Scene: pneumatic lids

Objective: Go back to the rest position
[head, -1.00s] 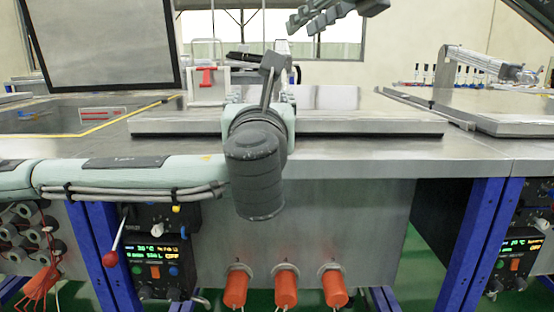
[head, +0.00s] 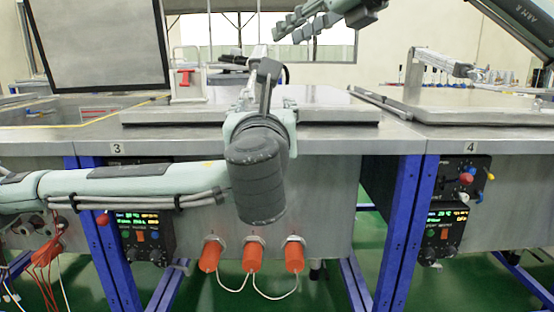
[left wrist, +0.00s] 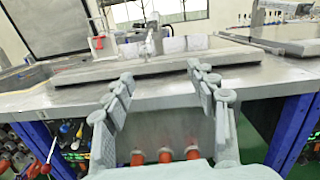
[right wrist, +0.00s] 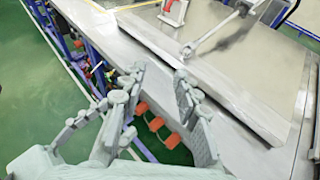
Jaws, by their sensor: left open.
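My left arm (head: 120,182) comes in from the left in the head view, its dark wrist in front of the table marked 3. My left gripper (left wrist: 160,72) is open and empty in the left wrist view, facing that table's front edge. In the head view its fingers are mostly hidden behind the wrist. My right gripper (head: 288,30) is raised at the top of the head view, above the table. In the right wrist view it (right wrist: 159,72) is open, with nothing between its fingers.
A flat metal lid (head: 200,113) lies on table 3, and another (head: 470,103) lies on table 4. A grey lid panel (head: 100,45) stands raised at the left. Orange plugs (head: 252,257), control boxes (head: 145,233) and blue legs (head: 402,230) are below the tables. Green floor (head: 340,285) shows underneath.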

